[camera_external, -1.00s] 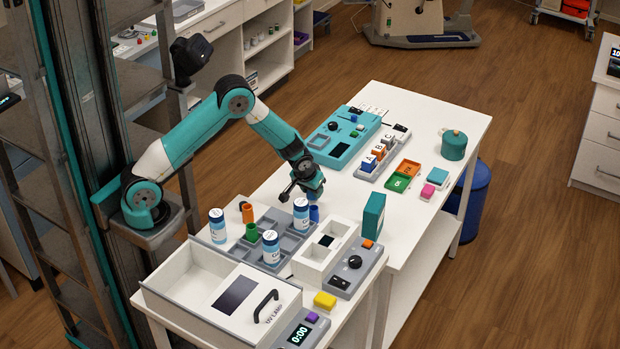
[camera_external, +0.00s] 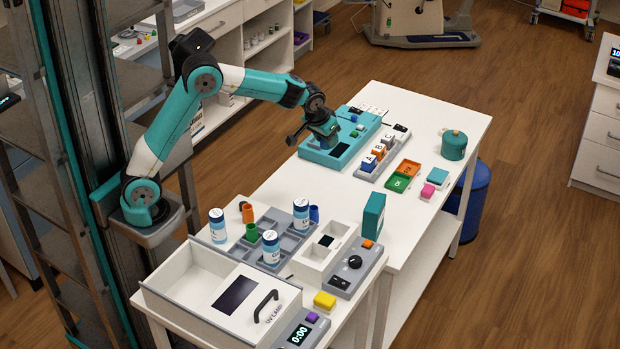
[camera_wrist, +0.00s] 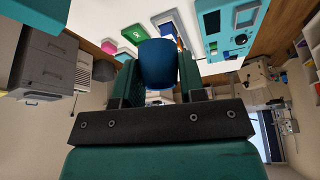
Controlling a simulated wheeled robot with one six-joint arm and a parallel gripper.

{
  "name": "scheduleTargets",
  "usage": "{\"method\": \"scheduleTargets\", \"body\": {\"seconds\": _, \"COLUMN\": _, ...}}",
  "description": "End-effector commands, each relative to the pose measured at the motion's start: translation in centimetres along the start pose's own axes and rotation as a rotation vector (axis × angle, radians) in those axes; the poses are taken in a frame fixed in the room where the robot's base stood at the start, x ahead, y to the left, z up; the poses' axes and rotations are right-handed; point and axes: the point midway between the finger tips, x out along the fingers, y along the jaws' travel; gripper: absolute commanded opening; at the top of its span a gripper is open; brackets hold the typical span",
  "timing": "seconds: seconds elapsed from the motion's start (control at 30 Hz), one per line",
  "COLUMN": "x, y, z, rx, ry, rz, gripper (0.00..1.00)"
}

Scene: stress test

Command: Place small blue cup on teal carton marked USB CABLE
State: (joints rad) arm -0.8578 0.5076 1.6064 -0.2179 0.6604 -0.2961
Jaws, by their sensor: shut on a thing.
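A dark blue cup (camera_wrist: 158,64) sits between the two fingers of my gripper (camera_wrist: 157,76) in the wrist view, and the gripper is shut on it. In the external view my gripper (camera_external: 328,143) is over the teal device at the back of the table; the held cup cannot be made out there. A small blue cup (camera_external: 314,214) also shows at the rack's right side. The teal carton (camera_external: 373,216) stands upright at the table's middle, right of the rack and well away from my gripper. Its marking is not legible.
The teal device (camera_external: 341,150) is below my gripper. The grey rack (camera_external: 268,225) holds labelled jars. Bare white tabletop lies between the device and the carton.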

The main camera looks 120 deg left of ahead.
Motion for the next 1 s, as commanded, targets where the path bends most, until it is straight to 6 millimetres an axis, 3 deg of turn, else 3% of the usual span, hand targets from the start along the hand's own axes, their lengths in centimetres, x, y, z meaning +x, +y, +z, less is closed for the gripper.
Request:
{"method": "scheduleTargets", "body": {"seconds": 0.1, "x": -2.9, "y": 5.5, "z": -2.3, "rx": 0.199, "ry": 0.002, "rz": 0.084, "gripper": 0.16}}
{"method": "scheduleTargets", "body": {"seconds": 0.3, "x": -7.0, "y": 13.9, "z": -4.1, "rx": 0.567, "ry": 0.001, "rz": 0.235, "gripper": 0.15}}
{"method": "scheduleTargets", "body": {"seconds": 0.4, "x": -8.6, "y": 16.8, "z": -4.3, "rx": 0.713, "ry": 0.001, "rz": 0.295, "gripper": 0.15}}
{"method": "scheduleTargets", "body": {"seconds": 0.57, "x": -9.7, "y": 19.1, "z": -4.1, "rx": 0.836, "ry": -0.001, "rz": 0.346, "gripper": 0.15}}
{"method": "scheduleTargets", "body": {"seconds": 0.67, "x": -8.8, "y": 19.5, "z": -3.6, "rx": 0.860, "ry": -0.004, "rz": 0.356, "gripper": 0.15}}
{"method": "scheduleTargets", "body": {"seconds": 1.0, "x": -0.4, "y": 19.4, "z": -0.1, "rx": 0.859, "ry": -0.007, "rz": 0.355, "gripper": 0.15}}
